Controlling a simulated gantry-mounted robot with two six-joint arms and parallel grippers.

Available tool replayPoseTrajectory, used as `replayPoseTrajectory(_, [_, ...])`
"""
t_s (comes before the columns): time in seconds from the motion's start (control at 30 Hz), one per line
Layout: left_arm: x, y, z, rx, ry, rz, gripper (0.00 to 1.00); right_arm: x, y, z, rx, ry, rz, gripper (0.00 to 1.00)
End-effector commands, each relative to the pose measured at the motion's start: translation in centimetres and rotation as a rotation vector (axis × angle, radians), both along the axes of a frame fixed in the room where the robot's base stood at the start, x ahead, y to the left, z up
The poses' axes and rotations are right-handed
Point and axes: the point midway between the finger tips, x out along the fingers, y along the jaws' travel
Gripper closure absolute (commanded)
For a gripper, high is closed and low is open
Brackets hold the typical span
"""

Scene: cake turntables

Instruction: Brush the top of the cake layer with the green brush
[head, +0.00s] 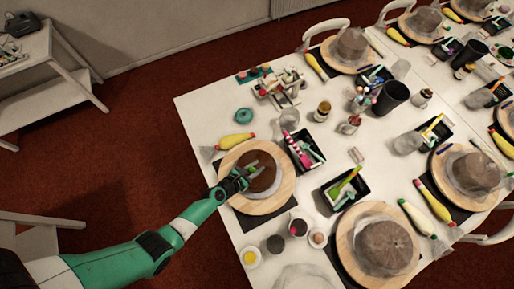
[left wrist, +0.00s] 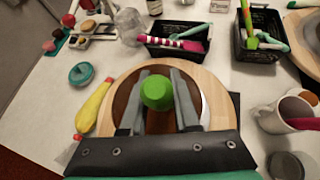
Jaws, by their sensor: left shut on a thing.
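My left gripper (head: 243,179) is over the brown cake layer (head: 265,178), which lies on a round wooden turntable (head: 285,200) at the near left of the table. In the left wrist view, its two grey fingers (left wrist: 158,76) stand on either side of the round green end of a brush (left wrist: 157,92), and the gripper is shut on it. The brush's lower end is hidden, so I cannot tell whether the bristles touch the cake layer. The cake layer (left wrist: 127,100) also shows behind the fingers. My right gripper is not in view.
Black trays of tools stand beyond the turntable (head: 305,148) and to its right (head: 343,187). Cups (head: 297,227) stand at the right. A covered cake (head: 383,247) sits farther right.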

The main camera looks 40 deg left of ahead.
Motion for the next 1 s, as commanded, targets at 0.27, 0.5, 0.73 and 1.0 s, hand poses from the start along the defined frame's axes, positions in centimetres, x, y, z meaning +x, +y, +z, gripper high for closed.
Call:
replayPoseTrajectory(0.27, [0.9,0.9,0.1,-0.002,-0.001,0.0,1.0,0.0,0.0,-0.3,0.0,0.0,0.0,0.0])
replayPoseTrajectory(0.5, [1.6,1.6,0.0,-0.002,-0.001,0.001,1.0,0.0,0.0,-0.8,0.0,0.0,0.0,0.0])
replayPoseTrajectory(0.73, [3.0,2.8,0.0,-0.002,-0.001,0.001,1.0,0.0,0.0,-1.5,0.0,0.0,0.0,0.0])
replayPoseTrajectory(1.0, [3.3,3.1,0.0,-0.001,-0.001,0.0,1.0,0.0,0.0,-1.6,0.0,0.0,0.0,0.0])
